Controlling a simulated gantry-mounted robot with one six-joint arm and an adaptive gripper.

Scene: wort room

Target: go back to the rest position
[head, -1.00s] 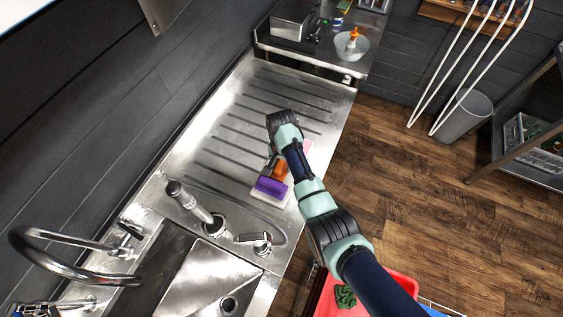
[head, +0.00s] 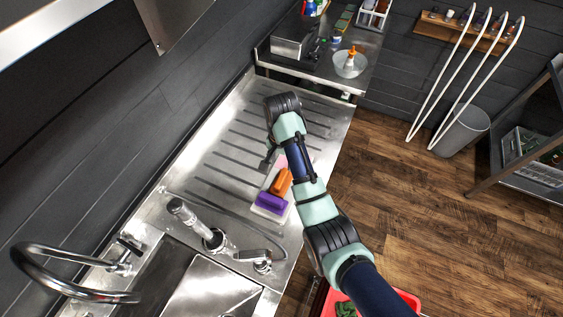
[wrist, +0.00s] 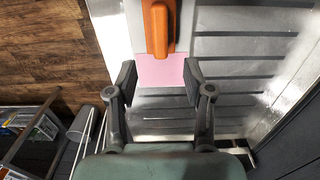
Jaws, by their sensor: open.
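My gripper (wrist: 158,82) is open and empty in the wrist view, its two dark fingers spread above the ribbed steel drainboard. Between and beyond the fingertips lies a pink pad (wrist: 160,70), with an orange-handled tool (wrist: 158,28) beside it. In the head view my arm reaches over the drainboard (head: 225,150), and the gripper (head: 268,160) is mostly hidden by the wrist. The orange tool (head: 281,182) and a purple block (head: 271,203) sit on a pale tray (head: 284,216) just below it in the picture.
A sink (head: 205,290) with a tall curved tap (head: 75,258) lies at the lower left. A side counter with a glass bowl (head: 349,65) stands at the back. A red bin (head: 405,300) is on the right below my arm. A grey bucket (head: 462,130) stands on the wooden floor.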

